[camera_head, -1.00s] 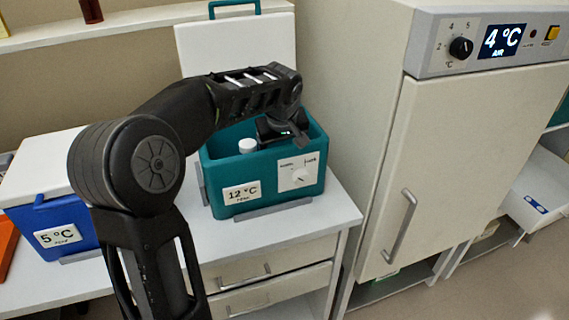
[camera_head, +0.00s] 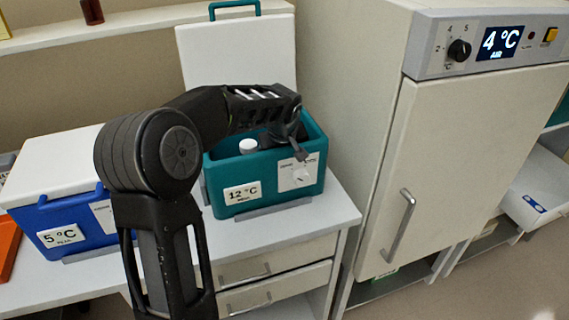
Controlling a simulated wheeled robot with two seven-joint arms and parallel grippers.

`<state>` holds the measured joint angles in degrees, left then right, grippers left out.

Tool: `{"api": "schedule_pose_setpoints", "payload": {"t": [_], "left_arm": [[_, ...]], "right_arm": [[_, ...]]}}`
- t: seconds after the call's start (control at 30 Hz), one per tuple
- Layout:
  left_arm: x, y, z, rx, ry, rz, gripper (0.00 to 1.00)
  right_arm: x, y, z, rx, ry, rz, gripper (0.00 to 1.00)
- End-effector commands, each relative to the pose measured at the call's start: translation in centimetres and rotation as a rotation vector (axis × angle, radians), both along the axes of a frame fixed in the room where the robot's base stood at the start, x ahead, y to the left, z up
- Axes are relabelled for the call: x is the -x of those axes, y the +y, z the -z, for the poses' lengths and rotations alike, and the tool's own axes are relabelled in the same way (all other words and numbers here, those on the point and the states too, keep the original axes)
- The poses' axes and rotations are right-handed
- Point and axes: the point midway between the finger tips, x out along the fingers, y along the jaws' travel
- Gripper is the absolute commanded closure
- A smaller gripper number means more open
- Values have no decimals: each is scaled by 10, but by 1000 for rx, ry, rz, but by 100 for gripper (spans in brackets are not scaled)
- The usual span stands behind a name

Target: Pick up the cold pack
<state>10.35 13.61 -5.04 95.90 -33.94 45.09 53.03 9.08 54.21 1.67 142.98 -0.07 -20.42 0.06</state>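The teal cool box (camera_head: 235,170), labelled 12 °C, stands open on the white counter with its white lid (camera_head: 237,55) raised behind it. A bottle with a white cap (camera_head: 249,147) stands inside at the left. I cannot make out a cold pack for certain; my arm hides much of the box's inside. My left gripper (camera_head: 300,152) points down at the right part of the box, over its front rim. Its fingers are dark and small, so I cannot tell whether they are open or hold anything. My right gripper is not in view.
A blue box (camera_head: 72,228) labelled 5 °C, with a white lid (camera_head: 55,170), stands to the left, an orange object (camera_head: 8,245) beside it. A tall white cabinet (camera_head: 470,150) reading 4 °C stands close at the right. Drawers (camera_head: 275,270) lie below the counter.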

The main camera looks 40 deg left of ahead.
Motion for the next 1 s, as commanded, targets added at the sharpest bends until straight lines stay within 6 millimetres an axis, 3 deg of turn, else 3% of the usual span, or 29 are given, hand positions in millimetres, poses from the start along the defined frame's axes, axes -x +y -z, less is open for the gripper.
{"api": "schedule_pose_setpoints", "payload": {"t": [0.27,1.0], "left_arm": [[1,0,1,1,3,0,22],[0,0,1,1,2,0,82]], "right_arm": [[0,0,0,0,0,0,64],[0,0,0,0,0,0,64]]}}
